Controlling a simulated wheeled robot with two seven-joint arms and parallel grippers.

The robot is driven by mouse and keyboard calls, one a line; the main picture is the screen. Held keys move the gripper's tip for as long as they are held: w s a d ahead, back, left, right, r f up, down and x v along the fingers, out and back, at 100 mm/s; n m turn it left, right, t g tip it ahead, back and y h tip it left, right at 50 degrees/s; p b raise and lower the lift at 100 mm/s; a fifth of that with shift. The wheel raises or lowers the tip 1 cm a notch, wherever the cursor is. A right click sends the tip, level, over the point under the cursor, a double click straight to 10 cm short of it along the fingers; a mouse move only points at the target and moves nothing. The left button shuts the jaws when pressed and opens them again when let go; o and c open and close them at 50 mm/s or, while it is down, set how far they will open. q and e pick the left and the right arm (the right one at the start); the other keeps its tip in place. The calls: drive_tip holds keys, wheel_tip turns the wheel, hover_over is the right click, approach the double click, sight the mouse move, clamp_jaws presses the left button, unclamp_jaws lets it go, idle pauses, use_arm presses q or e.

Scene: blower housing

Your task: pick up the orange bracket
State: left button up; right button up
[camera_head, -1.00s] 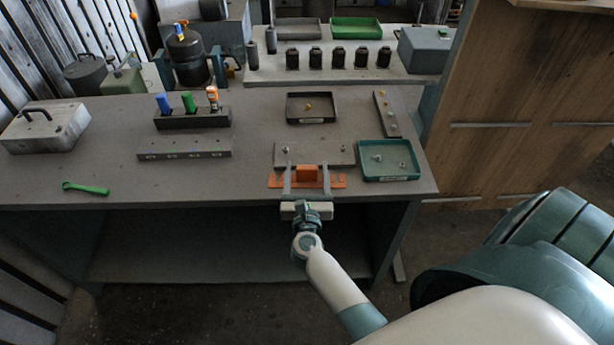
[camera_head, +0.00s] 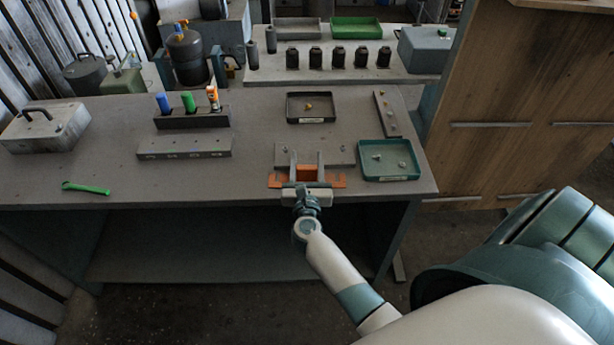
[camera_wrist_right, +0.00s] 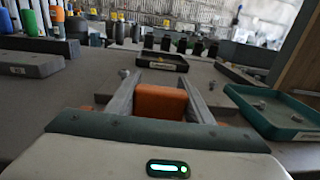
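The orange bracket (camera_head: 334,182) lies near the front edge of the workbench, in front of a grey plate (camera_head: 340,155). It has flat side tabs and a raised middle block, which also shows in the right wrist view (camera_wrist_right: 160,104). My right gripper (camera_head: 307,166) has one finger on each side of this block. Both fingers appear to touch it, so the gripper looks shut on the bracket. The bracket appears to be still at bench level. The hand hides part of its front. My left gripper is not in view.
A teal tray (camera_head: 390,175) with small parts stands just right of the bracket. A dark tray (camera_head: 311,121) and a narrow plate (camera_head: 386,113) are behind. A green wrench (camera_head: 86,188) lies at left. The bench (camera_head: 200,185) is clear between wrench and bracket.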

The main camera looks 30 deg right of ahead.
drive_tip(key=shift+c, duration=1.4)
drive_tip(key=shift+r, duration=0.2)
drive_tip(key=shift+r, duration=0.55)
drive_tip(key=r, duration=0.3)
drive_tip(key=shift+s+d+r, duration=0.1)
drive_tip(key=shift+s+d, duration=0.2)
drive_tip(key=shift+s, duration=0.05)
drive_tip(key=s+d+r, duration=0.6)
drive_tip(key=s, duration=0.3)
drive_tip(key=shift+r, duration=0.25)
drive_tip(key=shift+d, duration=0.1)
wheel_tip(320, 180, up, 8)
drive_tip(key=p, duration=0.8)
